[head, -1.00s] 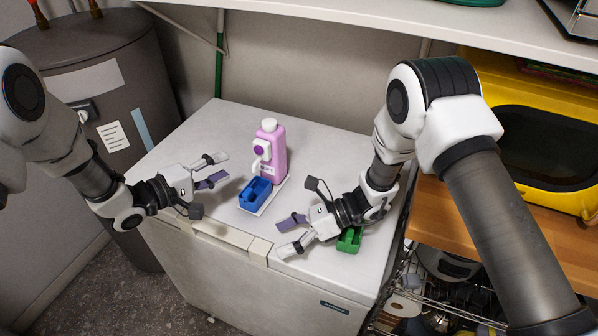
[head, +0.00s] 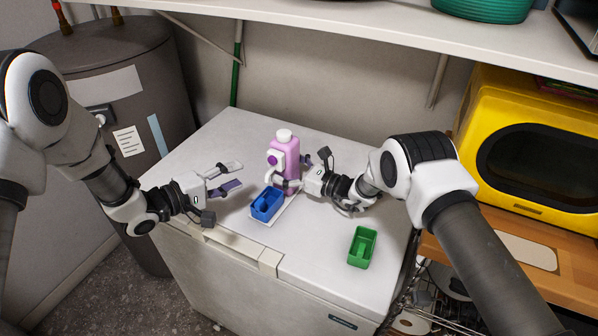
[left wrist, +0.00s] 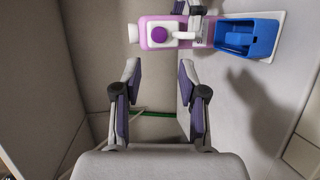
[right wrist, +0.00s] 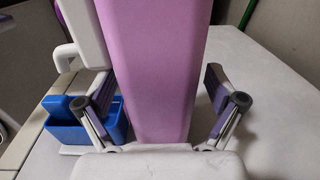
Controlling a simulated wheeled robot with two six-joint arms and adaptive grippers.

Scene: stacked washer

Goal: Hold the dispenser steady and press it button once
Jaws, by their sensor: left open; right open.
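The dispenser is a pink bottle (head: 290,165) with a white cap, standing upright on the white chest top. A round purple button (left wrist: 159,36) on a white housing shows on its side in the left wrist view. A blue cup (head: 266,205) sits on the white plate in front of the bottle. My right gripper (head: 296,172) is at the bottle's lower right; in the right wrist view its open fingers stand on either side of the pink body (right wrist: 155,80), with gaps visible. My left gripper (head: 234,177) is open and empty, left of the bottle and apart from it.
A green cup (head: 362,248) stands on the chest top (head: 310,235) at the right. A shelf (head: 350,38) hangs above the back.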

